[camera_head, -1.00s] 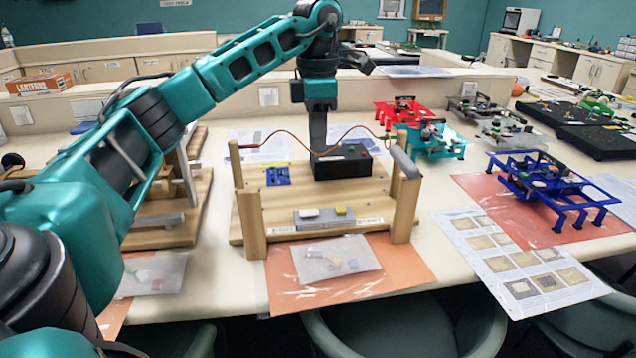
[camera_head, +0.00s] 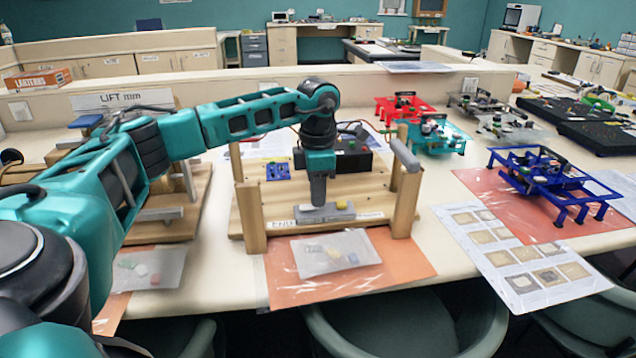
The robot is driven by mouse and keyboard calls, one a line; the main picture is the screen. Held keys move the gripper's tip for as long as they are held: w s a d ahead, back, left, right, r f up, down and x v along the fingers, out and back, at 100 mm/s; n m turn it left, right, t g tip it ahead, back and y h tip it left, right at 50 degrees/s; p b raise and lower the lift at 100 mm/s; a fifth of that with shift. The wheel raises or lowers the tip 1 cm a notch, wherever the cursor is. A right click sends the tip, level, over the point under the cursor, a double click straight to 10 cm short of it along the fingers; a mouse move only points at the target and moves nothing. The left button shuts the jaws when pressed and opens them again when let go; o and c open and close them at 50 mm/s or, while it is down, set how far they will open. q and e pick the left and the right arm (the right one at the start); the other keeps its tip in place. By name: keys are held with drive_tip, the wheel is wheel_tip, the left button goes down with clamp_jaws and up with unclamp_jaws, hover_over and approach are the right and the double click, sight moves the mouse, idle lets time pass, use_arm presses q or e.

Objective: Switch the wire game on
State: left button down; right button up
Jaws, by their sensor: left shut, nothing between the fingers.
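The wire game is a wooden board (camera_head: 285,217) with upright posts, standing on the table. A black box (camera_head: 352,161) sits at the back of its base, partly hidden by my left arm. The bent wire is mostly hidden behind the arm. A small grey switch block (camera_head: 335,215) with a yellow part (camera_head: 341,205) lies at the front of the base. My left gripper (camera_head: 318,203) is shut and empty and points down at the block's left half. I cannot tell whether it touches the block. My right gripper is not in view.
A wooden post (camera_head: 406,190) with a grey handle stands right of the block, another post (camera_head: 250,217) left. A clear bag (camera_head: 335,252) lies on an orange sheet in front. Red, teal and blue frames (camera_head: 550,182) stand to the right.

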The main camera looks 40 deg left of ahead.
use_arm(q)
drive_tip(key=shift+d+f, duration=0.1)
drive_tip(key=shift+f, duration=0.1)
idle(0.3)
drive_tip(key=shift+s+a+r+p, duration=0.35)
drive_tip(key=shift+s+a+p, duration=0.15)
drive_tip(key=shift+s, duration=0.05)
